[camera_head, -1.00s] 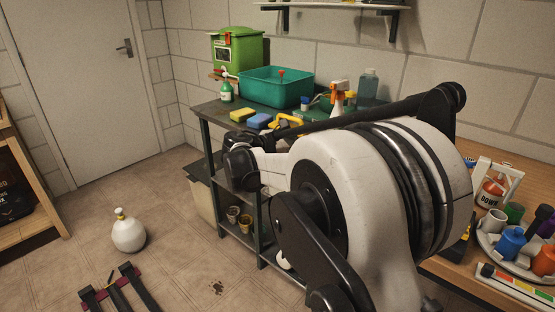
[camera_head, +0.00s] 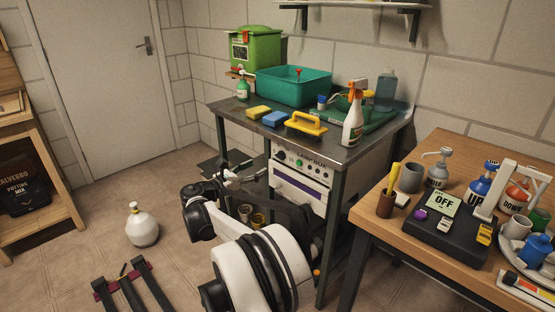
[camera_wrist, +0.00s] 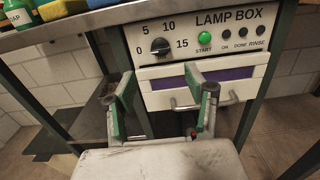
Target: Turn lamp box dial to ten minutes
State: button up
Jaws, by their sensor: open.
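The lamp box (camera_head: 301,186) is a white unit built in under the dark metal bench, and its panel also fills the upper part of the wrist view (camera_wrist: 218,31). Its black dial (camera_wrist: 160,46) sits among the marks 0, 5, 10 and 15; its exact setting is too small to tell. A green START button (camera_wrist: 205,40) is to the dial's right. My gripper (camera_wrist: 159,95) is open and empty, its two green-padded fingers below the dial, in front of the drawer, apart from the dial. In the head view my arm hides part of the area below the lamp box.
The bench (camera_head: 228,111) bears a teal tub (camera_head: 292,88), sponges, a yellow-handled tool (camera_head: 305,123) and a spray bottle (camera_head: 353,127). A wooden table (camera_head: 367,211) with a black box (camera_head: 446,238) stands at right. A white round bottle (camera_head: 142,228) is on the floor.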

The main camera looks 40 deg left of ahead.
aim_at(278, 157)
jog(key=w, duration=0.3)
jog(key=w+d+b, duration=0.1)
jog(key=w, duration=0.3)
jog(key=w+b, duration=0.1)
jog(key=w, duration=0.3)
jog(key=shift+w+d, duration=0.1)
jog(key=shift+d, duration=0.2)
jog(key=shift+c, duration=0.3)
jog(key=c, duration=1.1)
